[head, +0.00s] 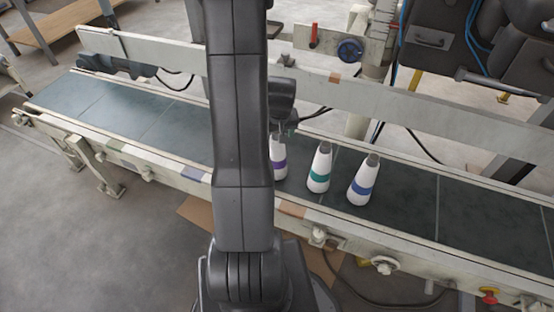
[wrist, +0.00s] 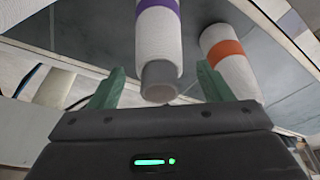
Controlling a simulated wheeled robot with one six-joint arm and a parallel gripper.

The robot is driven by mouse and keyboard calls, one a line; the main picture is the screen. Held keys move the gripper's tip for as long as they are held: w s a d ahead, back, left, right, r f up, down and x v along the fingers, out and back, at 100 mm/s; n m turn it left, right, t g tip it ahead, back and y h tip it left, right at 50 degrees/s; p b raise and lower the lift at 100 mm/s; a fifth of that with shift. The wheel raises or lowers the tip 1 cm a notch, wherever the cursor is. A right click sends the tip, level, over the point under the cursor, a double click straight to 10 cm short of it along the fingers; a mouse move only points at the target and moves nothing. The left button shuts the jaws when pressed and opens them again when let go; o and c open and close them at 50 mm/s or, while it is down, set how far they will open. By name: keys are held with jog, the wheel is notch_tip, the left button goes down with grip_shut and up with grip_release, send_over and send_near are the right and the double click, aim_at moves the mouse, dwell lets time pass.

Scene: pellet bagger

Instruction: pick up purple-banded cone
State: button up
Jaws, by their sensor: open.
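The purple-banded cone (head: 279,163) is white and stands on the dark conveyor belt, partly hidden behind my arm in the head view. In the wrist view the purple-banded cone (wrist: 159,45) shows its grey tip between my green fingers. My gripper (wrist: 160,88) is open, with one finger on each side of the tip; I cannot tell whether either touches it. In the head view my gripper (head: 284,130) is at the top of this cone, mostly hidden by my arm.
An orange-banded cone (wrist: 230,60) is close by on the right in the wrist view. A green-banded cone (head: 319,168) and a blue-banded cone (head: 363,182) stand to the right on the belt (head: 410,205). Pale rails (head: 330,75) run along it. The belt's left stretch is clear.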

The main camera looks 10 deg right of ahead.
jog(key=shift+w+f, duration=0.2)
jog(key=shift+f, duration=0.45)
grip_shut()
jog(key=shift+r, duration=0.1)
